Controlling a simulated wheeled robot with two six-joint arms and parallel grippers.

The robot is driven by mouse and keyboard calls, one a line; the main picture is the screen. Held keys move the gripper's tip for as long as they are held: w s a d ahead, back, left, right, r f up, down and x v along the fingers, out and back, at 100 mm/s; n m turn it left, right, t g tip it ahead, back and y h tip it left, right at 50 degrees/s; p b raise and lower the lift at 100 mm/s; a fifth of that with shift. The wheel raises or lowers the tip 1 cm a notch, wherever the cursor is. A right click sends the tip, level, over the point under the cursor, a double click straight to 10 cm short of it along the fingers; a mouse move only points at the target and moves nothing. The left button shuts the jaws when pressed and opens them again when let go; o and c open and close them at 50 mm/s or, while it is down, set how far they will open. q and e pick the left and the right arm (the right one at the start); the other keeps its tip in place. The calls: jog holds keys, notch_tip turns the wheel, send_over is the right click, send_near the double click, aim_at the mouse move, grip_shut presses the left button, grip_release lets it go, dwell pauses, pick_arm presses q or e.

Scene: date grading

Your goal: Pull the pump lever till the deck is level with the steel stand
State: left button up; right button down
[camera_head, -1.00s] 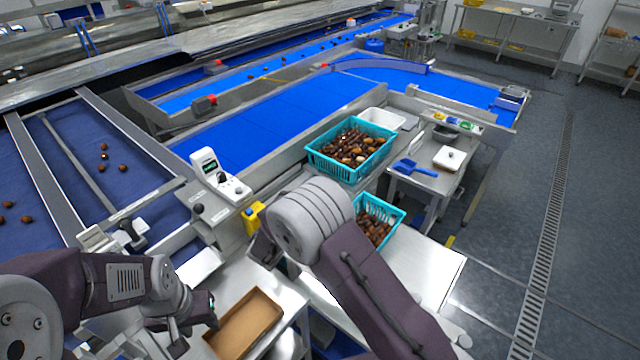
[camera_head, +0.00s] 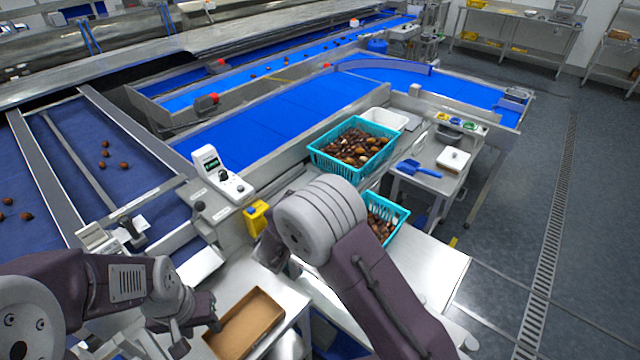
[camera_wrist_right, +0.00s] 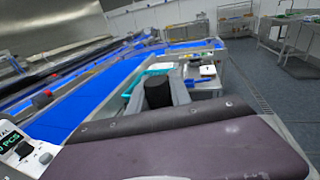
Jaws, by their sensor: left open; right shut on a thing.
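In the right wrist view, my right gripper (camera_wrist_right: 160,97) is shut on a black upright grip, which looks like the end of the pump lever (camera_wrist_right: 158,90). The rest of the lever is hidden. In the head view my right forearm and elbow cover this spot. The steel top (camera_head: 440,265) at front right is partly behind my right arm. A teal crate of dates (camera_head: 401,215) stands beside it, partly hidden. I cannot tell which steel surface is the deck, or its height against the stand. My left gripper (camera_head: 212,319) is open and empty beside a brown tray.
A brown tray (camera_head: 268,312) lies on a bench at front centre. A fuller teal crate (camera_head: 318,163) stands by the blue belt (camera_head: 250,122). A counter box (camera_head: 210,165) stands on the belt frame. A side table holds a blue scoop (camera_head: 415,168). The floor at right is clear.

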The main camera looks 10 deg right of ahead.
jog(key=shift+s+d+f+m+b, duration=0.2)
jog(key=shift+s+d+m+b, duration=0.4)
jog(key=shift+s+d+b, duration=0.35)
pick_arm(q)
notch_tip(320, 180, down, 3)
jog(key=shift+r, duration=0.2)
pick_arm(e)
jog(key=c, duration=1.1)
grip_release()
jog(key=shift+w+a, duration=0.1)
jog(key=shift+a, duration=0.2)
pick_arm(q)
notch_tip(320, 180, down, 3)
jog(key=shift+r+b, duration=0.15)
jog(key=shift+b, duration=1.05)
pick_arm(e)
jog(key=v, duration=0.9)
jog(key=shift+f, duration=0.2)
